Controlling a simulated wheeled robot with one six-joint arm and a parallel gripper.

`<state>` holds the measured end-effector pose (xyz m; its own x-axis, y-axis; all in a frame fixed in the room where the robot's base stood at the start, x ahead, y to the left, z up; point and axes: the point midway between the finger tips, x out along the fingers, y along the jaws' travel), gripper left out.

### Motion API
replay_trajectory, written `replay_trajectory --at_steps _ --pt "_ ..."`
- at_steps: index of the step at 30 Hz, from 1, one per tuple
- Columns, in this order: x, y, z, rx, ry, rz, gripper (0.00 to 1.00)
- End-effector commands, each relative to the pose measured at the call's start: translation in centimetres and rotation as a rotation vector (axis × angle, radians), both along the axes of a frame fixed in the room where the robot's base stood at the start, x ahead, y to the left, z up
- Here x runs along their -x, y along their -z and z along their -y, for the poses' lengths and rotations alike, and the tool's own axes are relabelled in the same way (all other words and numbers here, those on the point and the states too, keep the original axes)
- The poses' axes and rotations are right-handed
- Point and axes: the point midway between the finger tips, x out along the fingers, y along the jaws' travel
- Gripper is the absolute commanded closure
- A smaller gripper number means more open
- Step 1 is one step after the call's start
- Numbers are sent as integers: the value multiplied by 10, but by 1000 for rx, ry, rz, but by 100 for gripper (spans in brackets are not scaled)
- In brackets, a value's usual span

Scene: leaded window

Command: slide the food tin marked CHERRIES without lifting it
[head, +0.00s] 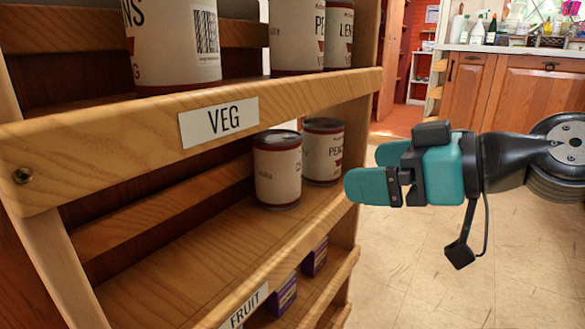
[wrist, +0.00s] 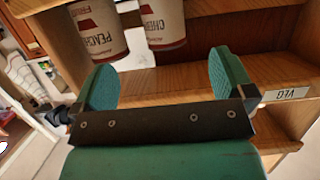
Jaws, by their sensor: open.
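The CHERRIES tin (wrist: 163,22), white with red, shows upside down at the top of the wrist view, its label partly cut off. In the head view it seems to be the nearer tin (head: 278,172), standing upright on the middle shelf with its name turned away. The PEACHES tin (head: 323,150) stands close behind it, and is on the left in the wrist view (wrist: 97,28). My gripper (head: 366,172) is open and empty, in front of the shelf and right of both tins. In the wrist view its teal fingers (wrist: 167,78) are spread, short of the tins.
Wooden shelf edges carry a VEG label (head: 219,120) above and a FRUIT label (head: 243,306) below. Large tins (head: 172,42) stand on the upper shelf. Purple boxes (head: 283,296) sit lower down. The middle shelf is bare left of the tins. Tiled floor lies open at right.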

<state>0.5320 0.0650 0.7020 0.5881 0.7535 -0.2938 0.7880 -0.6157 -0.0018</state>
Motion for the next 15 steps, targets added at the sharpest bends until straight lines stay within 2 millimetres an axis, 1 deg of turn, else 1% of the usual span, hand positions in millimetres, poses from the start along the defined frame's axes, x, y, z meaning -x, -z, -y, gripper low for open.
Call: replay_trajectory --at_steps 1,5,12,15 --pt "-3 -1 -8 1 -10 -5 0" --pt "-16 2 -23 -1 -8 -8 0" --pt "-38 16 -53 3 -6 -6 0" --pt "-50 28 -68 6 -8 1 0"
